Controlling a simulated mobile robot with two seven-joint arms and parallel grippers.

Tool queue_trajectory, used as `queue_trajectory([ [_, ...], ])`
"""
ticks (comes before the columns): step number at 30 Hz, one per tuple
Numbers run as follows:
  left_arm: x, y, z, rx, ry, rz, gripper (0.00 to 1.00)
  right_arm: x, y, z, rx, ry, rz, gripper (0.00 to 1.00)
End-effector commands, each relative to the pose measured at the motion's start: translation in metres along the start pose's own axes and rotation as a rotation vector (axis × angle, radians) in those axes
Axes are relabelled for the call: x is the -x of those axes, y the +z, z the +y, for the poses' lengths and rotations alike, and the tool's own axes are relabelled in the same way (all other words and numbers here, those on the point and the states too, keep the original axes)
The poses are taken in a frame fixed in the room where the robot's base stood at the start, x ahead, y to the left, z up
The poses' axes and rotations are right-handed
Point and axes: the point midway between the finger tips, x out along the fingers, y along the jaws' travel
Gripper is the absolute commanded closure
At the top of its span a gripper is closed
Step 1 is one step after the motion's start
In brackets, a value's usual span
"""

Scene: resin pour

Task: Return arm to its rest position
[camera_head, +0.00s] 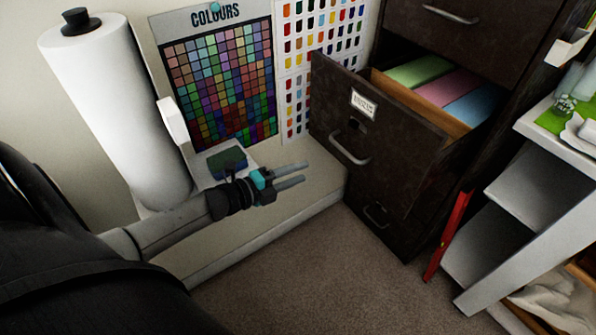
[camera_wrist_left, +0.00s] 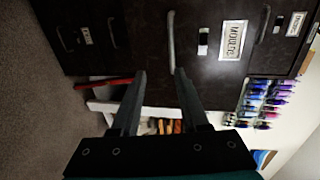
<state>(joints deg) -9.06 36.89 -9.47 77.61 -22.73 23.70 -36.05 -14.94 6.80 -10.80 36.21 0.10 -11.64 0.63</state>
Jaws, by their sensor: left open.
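My left gripper (camera_head: 290,175) reaches in from the left in the head view, in front of the colour chart and left of the filing cabinet. Its two fingers are apart with nothing between them. In the left wrist view the open fingers (camera_wrist_left: 160,85) point toward the dark cabinet front with a "MOULE" label (camera_wrist_left: 232,40). I cannot tell from that view how far the fingers are from the cabinet. My right gripper is not in view.
The dark cabinet's drawer (camera_head: 375,135) is pulled open, with green, pink and blue contents. A large white roll (camera_head: 115,110) stands at left. A white shelf unit (camera_head: 535,205) and a red object (camera_head: 448,235) stand at right. Carpet (camera_head: 310,270) lies clear in front.

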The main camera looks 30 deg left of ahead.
Motion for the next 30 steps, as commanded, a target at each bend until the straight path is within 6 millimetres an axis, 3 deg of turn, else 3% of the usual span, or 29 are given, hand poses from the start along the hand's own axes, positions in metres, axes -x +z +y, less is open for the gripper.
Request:
queue_trajectory([
  [8,0.001,0.000,0.001,0.006,0.003,-0.004,0.55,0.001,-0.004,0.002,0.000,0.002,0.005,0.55],
  [11,0.005,0.002,0.011,0.069,0.032,-0.038,0.55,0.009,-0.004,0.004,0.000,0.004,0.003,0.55],
  [14,0.018,0.003,0.040,0.228,0.112,-0.128,0.55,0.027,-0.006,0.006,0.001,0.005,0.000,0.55],
  [17,0.046,-0.006,0.088,0.462,0.233,-0.267,0.55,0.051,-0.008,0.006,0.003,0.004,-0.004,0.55],
  [20,0.085,-0.032,0.141,0.711,0.370,-0.429,0.55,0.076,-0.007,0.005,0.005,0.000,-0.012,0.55],
  [24,0.152,-0.091,0.203,1.017,0.561,-0.657,0.55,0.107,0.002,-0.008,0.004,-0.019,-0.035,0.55],
  [27,0.200,-0.139,0.232,1.184,0.683,-0.807,0.55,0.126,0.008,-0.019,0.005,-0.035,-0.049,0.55],
  [30,0.240,-0.184,0.248,1.305,0.783,-0.932,0.55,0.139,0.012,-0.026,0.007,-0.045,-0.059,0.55],
])
